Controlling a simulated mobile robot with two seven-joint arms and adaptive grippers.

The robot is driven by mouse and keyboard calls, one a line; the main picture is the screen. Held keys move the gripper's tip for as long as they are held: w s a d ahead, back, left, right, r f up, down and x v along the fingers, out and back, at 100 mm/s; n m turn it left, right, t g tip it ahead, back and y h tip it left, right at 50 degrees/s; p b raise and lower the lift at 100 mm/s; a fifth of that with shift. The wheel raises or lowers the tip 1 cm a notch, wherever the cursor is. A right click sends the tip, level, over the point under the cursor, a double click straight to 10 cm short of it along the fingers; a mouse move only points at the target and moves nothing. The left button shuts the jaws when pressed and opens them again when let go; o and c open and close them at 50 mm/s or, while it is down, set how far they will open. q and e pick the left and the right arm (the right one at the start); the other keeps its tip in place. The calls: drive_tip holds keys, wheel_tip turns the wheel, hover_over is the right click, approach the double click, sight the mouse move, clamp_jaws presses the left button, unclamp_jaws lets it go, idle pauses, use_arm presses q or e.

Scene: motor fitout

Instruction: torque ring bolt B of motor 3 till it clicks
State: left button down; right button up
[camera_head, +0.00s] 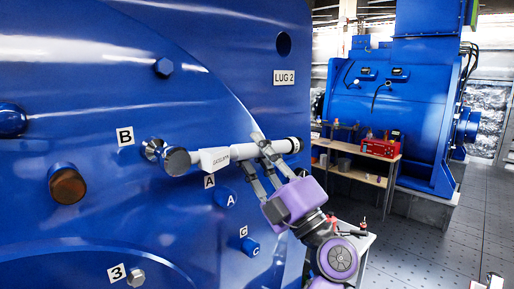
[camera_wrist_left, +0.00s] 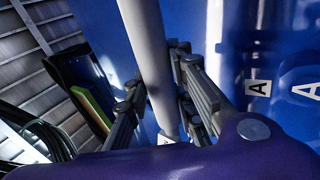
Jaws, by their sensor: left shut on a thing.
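A pale grey torque wrench (camera_head: 234,153) lies nearly level in front of the blue motor face (camera_head: 90,90), its round dark head (camera_head: 176,161) at the left. Ring bolt B (camera_head: 152,148) is a metal bolt beside the "B" label (camera_head: 125,136); the wrench head overlaps its right side. I cannot tell whether the head is seated on the bolt. My left gripper (camera_head: 266,156) is shut on the wrench handle, toward its right end. In the left wrist view the handle (camera_wrist_left: 148,50) runs between the fingers. My right gripper is not in view.
A workbench (camera_head: 352,151) and another blue motor (camera_head: 390,110) stand behind; open floor lies right.

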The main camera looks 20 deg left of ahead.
use_arm(q)
drive_tip(key=shift+s+f+m+t+h+p, duration=0.25)
drive_tip(key=shift+f+m+t+h+p, duration=0.2)
drive_tip(key=shift+f+m+t, duration=0.55)
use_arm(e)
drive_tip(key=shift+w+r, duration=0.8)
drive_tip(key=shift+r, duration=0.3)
use_arm(q)
drive_tip(key=shift+r, duration=0.2)
drive_tip(key=shift+m, duration=0.3)
drive_tip(key=f+m+p, duration=0.1)
drive_tip(key=f+m+t+h, duration=0.1)
drive_tip(key=m, duration=0.1)
drive_tip(key=shift+s+a+t+h+p, duration=0.2)
drive_tip(key=shift+s+t+h+p, duration=0.05)
drive_tip(key=shift+s+t+p, duration=0.1)
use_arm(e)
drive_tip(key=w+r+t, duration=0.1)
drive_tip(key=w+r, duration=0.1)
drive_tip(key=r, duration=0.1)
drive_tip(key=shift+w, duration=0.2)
use_arm(q)
drive_tip(key=shift+f, duration=0.15)
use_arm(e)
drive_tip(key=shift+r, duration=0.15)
